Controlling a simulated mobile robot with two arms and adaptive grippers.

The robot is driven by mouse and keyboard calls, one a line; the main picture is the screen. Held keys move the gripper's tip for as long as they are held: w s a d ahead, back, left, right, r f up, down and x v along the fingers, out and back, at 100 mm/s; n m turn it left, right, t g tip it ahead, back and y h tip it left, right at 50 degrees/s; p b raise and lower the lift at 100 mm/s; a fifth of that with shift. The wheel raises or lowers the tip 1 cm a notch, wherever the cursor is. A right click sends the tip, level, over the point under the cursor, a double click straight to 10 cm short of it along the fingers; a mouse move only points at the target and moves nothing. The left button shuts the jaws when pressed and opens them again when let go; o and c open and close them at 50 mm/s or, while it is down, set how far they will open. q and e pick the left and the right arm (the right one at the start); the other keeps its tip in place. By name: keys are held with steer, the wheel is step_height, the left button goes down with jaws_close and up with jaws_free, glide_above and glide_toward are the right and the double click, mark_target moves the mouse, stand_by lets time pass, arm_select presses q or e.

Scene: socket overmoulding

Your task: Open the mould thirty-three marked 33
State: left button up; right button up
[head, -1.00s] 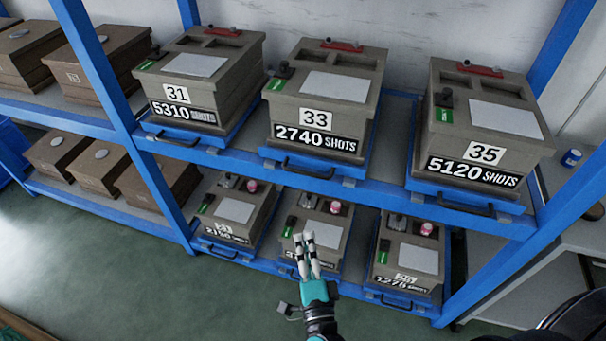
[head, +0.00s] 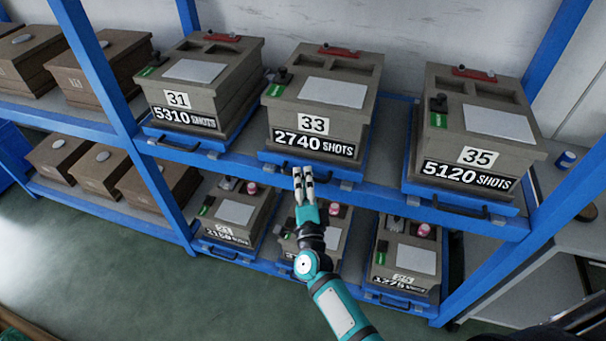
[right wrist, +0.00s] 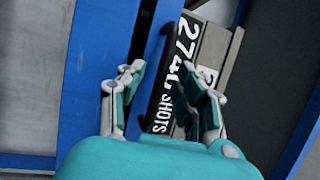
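Mould 33 (head: 330,100) is a grey-brown box on the upper shelf, labelled 33 and 2740 SHOTS, between moulds 31 and 35. Its top carries a pale plate, a red bar and a black knob with a green tag. It sits on a blue tray (head: 345,170) with a dark front handle, partly hidden by my gripper. My right gripper (head: 303,183) is at the tray's front edge, by the handle. In the right wrist view its fingers (right wrist: 163,76) are apart, with the 2740 SHOTS label (right wrist: 178,85) beyond them; I cannot tell whether they touch the handle. My left gripper is out of view.
Mould 31 (head: 200,85) stands to the left and mould 35 (head: 475,125) to the right, each on a blue tray. More moulds fill the lower shelf. Blue rack posts (head: 100,85) flank the bay. The green floor (head: 90,260) in front is clear.

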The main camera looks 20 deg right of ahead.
steer(key=shift+w+d+r, duration=0.15)
steer(key=shift+w, duration=0.5)
jaws_close()
